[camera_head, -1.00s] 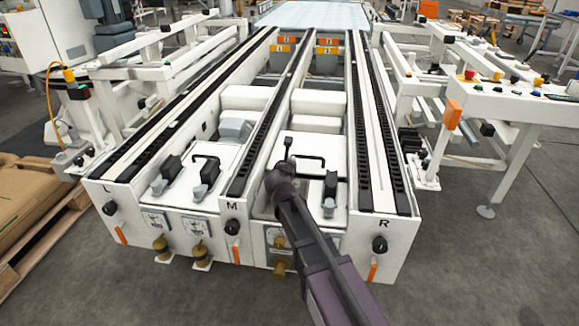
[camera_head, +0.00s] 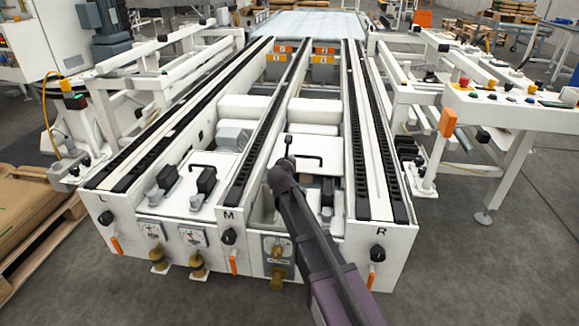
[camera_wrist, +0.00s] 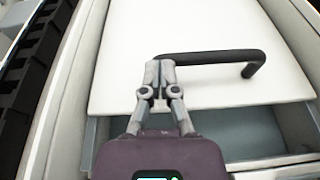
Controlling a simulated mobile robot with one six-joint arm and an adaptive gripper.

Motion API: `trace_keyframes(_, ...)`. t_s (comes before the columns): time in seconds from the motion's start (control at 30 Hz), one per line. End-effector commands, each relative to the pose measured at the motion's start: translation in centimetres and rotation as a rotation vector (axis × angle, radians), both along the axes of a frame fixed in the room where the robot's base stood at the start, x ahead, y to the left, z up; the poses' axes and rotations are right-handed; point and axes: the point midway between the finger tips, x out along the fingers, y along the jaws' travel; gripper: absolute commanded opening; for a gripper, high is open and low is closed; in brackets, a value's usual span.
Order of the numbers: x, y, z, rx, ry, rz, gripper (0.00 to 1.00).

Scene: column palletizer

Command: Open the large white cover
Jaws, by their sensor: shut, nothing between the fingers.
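The large white cover (camera_head: 330,165) lies in the right-hand bay, between the rails marked M and R. In the wrist view the cover (camera_wrist: 225,88) is a flat white panel with a black bar handle (camera_wrist: 210,57). An open gap with a grey interior (camera_wrist: 245,130) shows in front of its near edge. My gripper (camera_wrist: 160,75) is shut, with its tips at the left end of the handle; whether they touch it is hard to tell. In the head view my gripper (camera_head: 288,143) is over the bay, and my arm hides part of the gap.
Black-topped rails (camera_head: 262,125) stand on both sides of the bay. The left bay holds another white panel with a black handle (camera_head: 203,168). White blocks (camera_head: 314,112) lie behind the cover. A button console (camera_head: 510,95) stands at the right.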

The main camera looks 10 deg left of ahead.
Motion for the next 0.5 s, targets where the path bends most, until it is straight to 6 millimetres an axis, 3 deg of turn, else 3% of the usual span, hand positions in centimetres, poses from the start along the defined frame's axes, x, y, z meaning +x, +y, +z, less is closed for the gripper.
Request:
trace_keyframes(0.03,2.0,0.2,0.0,0.001,0.0,-0.001,0.0)
trace_keyframes(0.2,6.7,0.0,0.0,0.001,0.0,0.0,0.0)
trace_keyframes(0.5,12.3,-0.3,0.0,0.0,0.0,0.001,0.0)
